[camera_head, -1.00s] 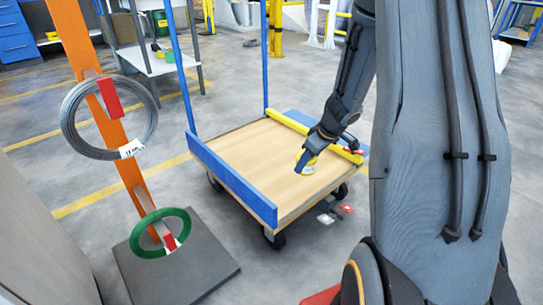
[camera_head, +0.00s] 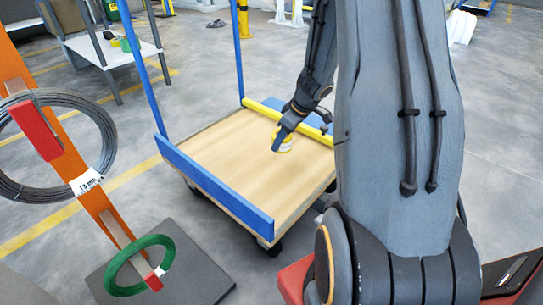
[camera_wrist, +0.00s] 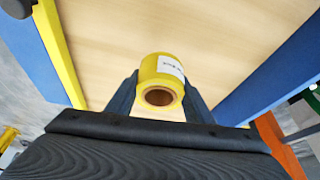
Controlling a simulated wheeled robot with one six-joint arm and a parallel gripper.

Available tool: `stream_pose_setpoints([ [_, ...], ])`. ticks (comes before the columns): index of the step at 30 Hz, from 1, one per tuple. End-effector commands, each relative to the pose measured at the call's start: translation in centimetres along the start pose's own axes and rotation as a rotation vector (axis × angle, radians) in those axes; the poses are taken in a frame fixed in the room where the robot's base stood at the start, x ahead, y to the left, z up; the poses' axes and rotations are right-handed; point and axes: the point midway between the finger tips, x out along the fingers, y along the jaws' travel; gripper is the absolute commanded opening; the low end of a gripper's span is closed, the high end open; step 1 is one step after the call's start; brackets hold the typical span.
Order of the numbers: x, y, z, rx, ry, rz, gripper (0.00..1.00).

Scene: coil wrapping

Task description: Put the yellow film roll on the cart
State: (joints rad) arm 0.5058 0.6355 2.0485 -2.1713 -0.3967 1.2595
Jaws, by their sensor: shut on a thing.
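The yellow film roll (camera_wrist: 160,70) is between the fingers of my gripper (camera_wrist: 160,92) in the wrist view, its brown core facing the camera and a white label on its side. My gripper is shut on the roll. I cannot tell whether the roll touches the deck. The deck has a blue board along its near left side and a yellow bar along its far side.
An orange post (camera_head: 80,190) at the left holds a grey wire coil (camera_head: 95,125) and a green coil (camera_head: 162,262) above a dark base plate (camera_head: 205,278). Blue uprights (camera_head: 152,65) rise from the cart. A shelf table (camera_head: 85,48) stands behind. The cart deck is otherwise bare.

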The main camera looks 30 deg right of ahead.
Motion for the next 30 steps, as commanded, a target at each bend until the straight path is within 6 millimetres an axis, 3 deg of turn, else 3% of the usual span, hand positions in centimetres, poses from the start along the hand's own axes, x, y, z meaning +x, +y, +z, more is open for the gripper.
stream_pose_setpoints([
  [9, 4.5, 0.0, 1.7, 0.000, 0.000, -0.001, 0.18],
  [17, 5.4, 0.1, 2.3, 0.002, 0.000, 0.000, 0.18],
  [25, 8.0, 0.1, 3.4, 0.003, -0.001, 0.000, 0.18],
  [30, 8.2, 0.1, 3.5, 0.002, 0.000, 0.001, 0.18],
])
